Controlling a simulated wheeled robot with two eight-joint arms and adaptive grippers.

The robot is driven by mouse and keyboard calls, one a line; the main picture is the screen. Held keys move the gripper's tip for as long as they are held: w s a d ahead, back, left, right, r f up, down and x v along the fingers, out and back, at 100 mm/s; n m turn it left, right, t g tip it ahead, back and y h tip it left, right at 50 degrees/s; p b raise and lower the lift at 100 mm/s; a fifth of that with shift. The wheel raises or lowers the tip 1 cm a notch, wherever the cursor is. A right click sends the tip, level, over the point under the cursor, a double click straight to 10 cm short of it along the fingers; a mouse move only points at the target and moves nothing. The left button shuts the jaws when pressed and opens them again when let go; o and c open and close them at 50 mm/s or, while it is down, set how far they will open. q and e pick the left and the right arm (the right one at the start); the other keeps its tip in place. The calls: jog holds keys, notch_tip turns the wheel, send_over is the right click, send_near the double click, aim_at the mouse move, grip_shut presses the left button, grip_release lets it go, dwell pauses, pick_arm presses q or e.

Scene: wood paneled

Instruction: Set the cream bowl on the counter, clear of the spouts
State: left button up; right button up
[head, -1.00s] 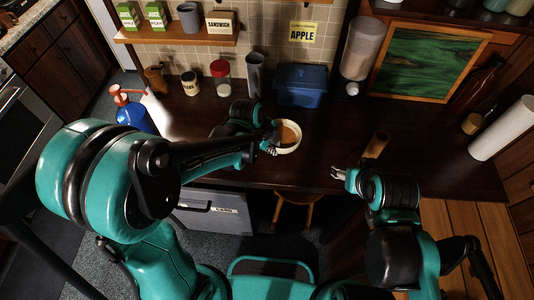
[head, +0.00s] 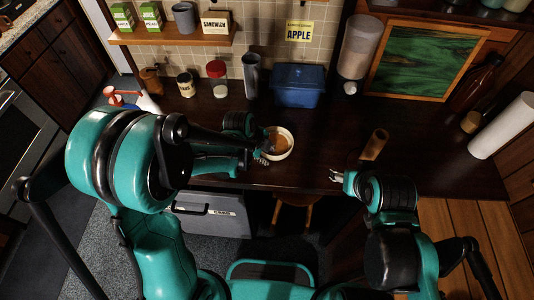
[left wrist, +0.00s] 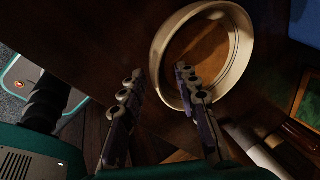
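The cream bowl (head: 290,152), brown inside, is at the dark counter (head: 228,122), left of centre near its front edge. In the left wrist view the bowl (left wrist: 243,50) is large at the upper right. My left gripper (head: 263,157) is at its left side. In the left wrist view its fingers (left wrist: 160,76) are apart. The right finger overlaps the bowl's rim and inside; the left finger is outside it. A clear dispenser (head: 358,48) has a pale spout (head: 350,88) behind and right of the bowl. My right gripper (head: 343,178) looks open and empty at the front edge.
A blue bin (head: 298,86), a grey tumbler (head: 251,76) and a red-lidded jar (head: 217,78) stand along the back. A paper roll (head: 503,126) lies far right. The counter between bowl and bin is clear.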

pick_arm(q)
jog(key=shift+r, duration=0.1)
jog(key=shift+r, duration=0.25)
jog(key=p+v, duration=0.3)
jog(key=v, duration=0.9)
jog(key=s+a+r+n+t+y, duration=0.1)
jog(key=s+a+n, duration=0.4)
jog(key=n, duration=0.6)
jog(key=s+a+r+n+t+y, duration=0.2)
jog(key=s+a+r+n, duration=0.3)
jog(key=n, duration=0.6)
jog(key=shift+s+a+r+n+t, duration=0.15)
jog(key=shift+s+r+n+t, duration=0.3)
jog(key=shift+t, duration=0.15)
